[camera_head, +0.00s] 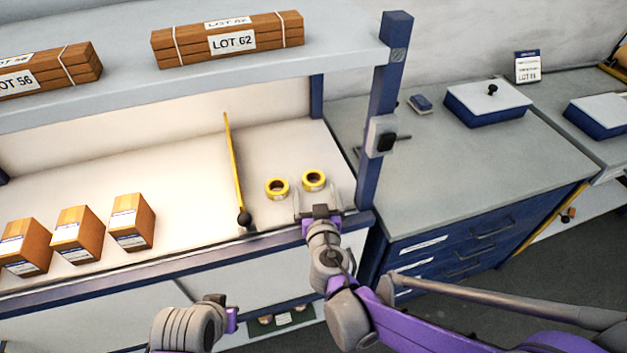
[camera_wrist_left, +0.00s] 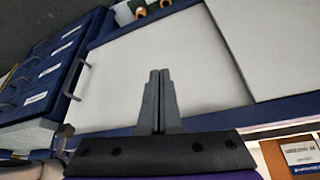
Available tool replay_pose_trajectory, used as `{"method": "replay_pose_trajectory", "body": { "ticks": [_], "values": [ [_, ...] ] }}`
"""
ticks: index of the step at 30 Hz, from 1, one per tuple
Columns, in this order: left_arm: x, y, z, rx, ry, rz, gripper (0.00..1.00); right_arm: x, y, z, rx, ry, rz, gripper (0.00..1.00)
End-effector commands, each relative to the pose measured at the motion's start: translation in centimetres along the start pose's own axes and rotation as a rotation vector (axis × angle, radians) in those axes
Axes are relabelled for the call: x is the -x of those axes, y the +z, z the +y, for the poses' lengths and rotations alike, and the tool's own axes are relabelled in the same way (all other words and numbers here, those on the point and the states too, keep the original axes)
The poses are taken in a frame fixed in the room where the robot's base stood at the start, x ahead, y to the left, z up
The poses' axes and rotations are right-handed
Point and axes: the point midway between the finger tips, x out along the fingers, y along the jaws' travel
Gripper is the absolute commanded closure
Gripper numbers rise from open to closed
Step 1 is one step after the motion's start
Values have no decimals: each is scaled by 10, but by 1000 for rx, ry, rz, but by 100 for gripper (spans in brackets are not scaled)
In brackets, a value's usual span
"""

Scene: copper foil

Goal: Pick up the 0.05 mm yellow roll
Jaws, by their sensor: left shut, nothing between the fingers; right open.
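My left gripper (camera_wrist_left: 158,98) is shut and empty in the left wrist view, in front of the pale cabinet doors below the bench. Its fingers are not clear in the head view.
A yellow rod (camera_head: 234,165) with a black knob lies left of the rolls. Several brown boxes (camera_head: 131,222) stand further left. A blue post (camera_head: 378,160) rises right of my right gripper. An upper shelf (camera_head: 120,92) holds LOT 62 bars (camera_head: 275,32) overhead.

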Motion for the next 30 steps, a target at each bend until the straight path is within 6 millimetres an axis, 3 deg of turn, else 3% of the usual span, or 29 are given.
{"method": "replay_pose_trajectory", "body": {
  "ticks": [6, 14, 28, 30],
  "values": [
    [-1, 0, 0, 0, 0, 0, 100, -27, 0, 0, 0, 1, 0, 0],
    [-1, 0, 0, 0, 0, 0, 100, -30, 0, 0, -1, 0, 0, 0],
    [-1, 0, 0, 0, 0, 0, 100, -29, 0, 0, -1, -1, 0, 85],
    [-1, 0, 0, 0, 0, 0, 100, -29, 0, 0, -1, -1, 0, 86]
  ]
}}
